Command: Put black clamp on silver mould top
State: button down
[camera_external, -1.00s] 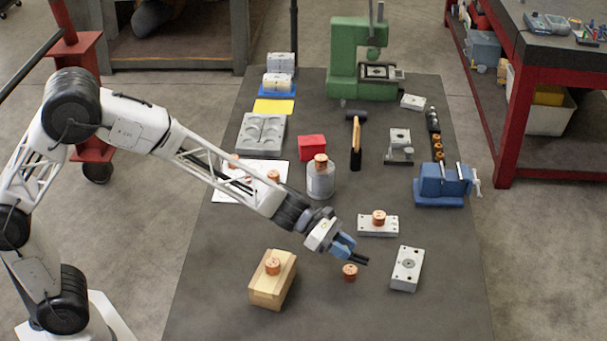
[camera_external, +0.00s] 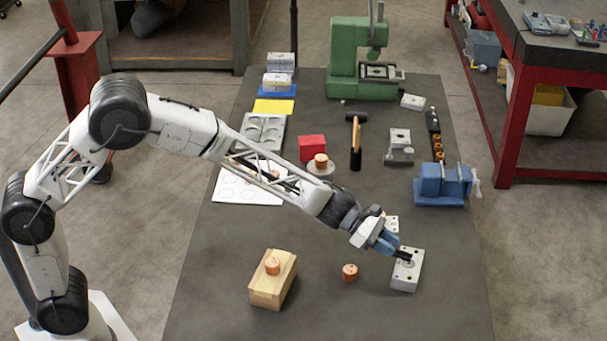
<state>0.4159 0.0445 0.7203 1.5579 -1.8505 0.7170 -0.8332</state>
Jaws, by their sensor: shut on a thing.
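My gripper (camera_external: 403,254) is shut on a small dark thing, which I take to be the black clamp; it is hard to tell apart from the dark fingertips. The gripper reaches down from the left over the upper part of a silver mould plate (camera_external: 405,280). This plate lies on the right of the mat, with its lower part bare and small holes in it. I cannot tell whether the clamp touches the plate. A second silver plate (camera_external: 393,221) is mostly hidden behind my gripper.
A copper piece (camera_external: 350,272) lies left of the plate. A wooden block (camera_external: 268,292) with a copper piece on top stands further left. A blue vise (camera_external: 443,186) and a green press (camera_external: 345,60) stand behind. The front of the dark mat (camera_external: 400,322) is clear.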

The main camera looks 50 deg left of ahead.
aim_at(398, 261)
jog(key=shift+w+d+f, duration=0.1)
jog(key=shift+w+d, duration=0.35)
jog(key=shift+w, duration=0.35)
jog(key=shift+w+d+f, duration=0.1)
jog(key=shift+w+d, duration=0.35)
jog(key=shift+w, duration=0.3)
jog(key=shift+f, duration=1.7)
jog(key=shift+f, duration=0.15)
jog(key=c, duration=0.9)
grip_release()
jog(key=shift+r, duration=0.2)
jog(key=shift+v, duration=6)
